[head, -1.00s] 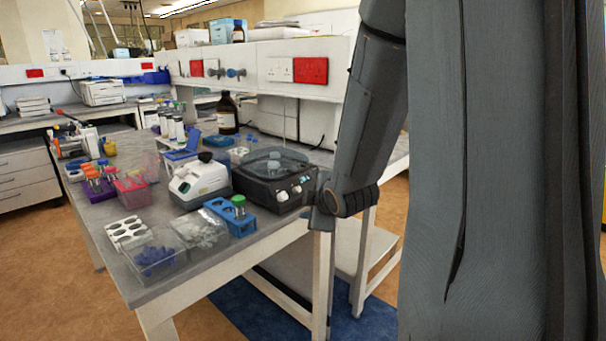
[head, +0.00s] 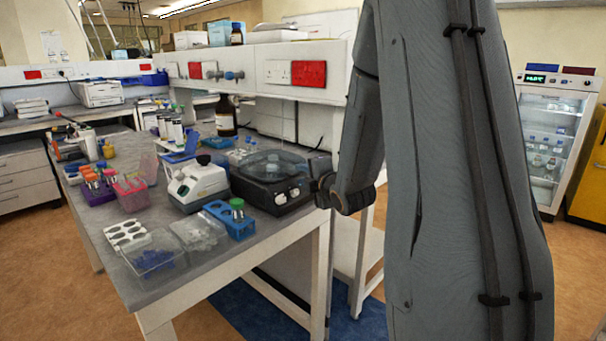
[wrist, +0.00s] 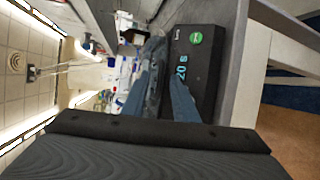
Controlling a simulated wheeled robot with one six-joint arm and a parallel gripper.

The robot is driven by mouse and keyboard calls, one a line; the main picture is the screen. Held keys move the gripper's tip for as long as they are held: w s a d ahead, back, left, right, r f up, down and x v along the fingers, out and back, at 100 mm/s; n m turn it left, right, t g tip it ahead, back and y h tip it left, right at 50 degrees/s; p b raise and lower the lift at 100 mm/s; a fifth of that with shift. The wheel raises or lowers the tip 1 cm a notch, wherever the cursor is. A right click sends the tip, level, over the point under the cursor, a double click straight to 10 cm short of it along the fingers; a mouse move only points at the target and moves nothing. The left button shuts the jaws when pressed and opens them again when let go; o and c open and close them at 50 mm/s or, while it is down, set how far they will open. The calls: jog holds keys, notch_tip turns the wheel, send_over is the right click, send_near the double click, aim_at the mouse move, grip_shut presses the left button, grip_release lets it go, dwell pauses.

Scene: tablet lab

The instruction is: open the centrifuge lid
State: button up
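The centrifuge (head: 270,182) is a dark box with a smoky see-through lid (head: 272,164), standing near the right front edge of the bench. The lid looks down in the head view. In the wrist view the centrifuge's black front panel (wrist: 203,62) shows a green sticker and a blue "20 s" display. My gripper (wrist: 160,82) has two blue-grey fingers with a gap between them, and nothing clear is held. The fingers are beside the panel in this view. In the head view my wrist is just right of the centrifuge, and the fingertips are hard to make out; contact cannot be told.
A white device (head: 196,184) stands directly left of the centrifuge. A blue tube rack (head: 231,219) is in front of it. Clear boxes, a white rack (head: 126,233) and a pink rack (head: 131,193) fill the left. A brown bottle (head: 226,118) and wall shelf are behind.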

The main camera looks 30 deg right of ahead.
jog(key=shift+w, duration=0.25)
grip_shut()
jog(key=shift+f, duration=0.1)
dwell(1.2)
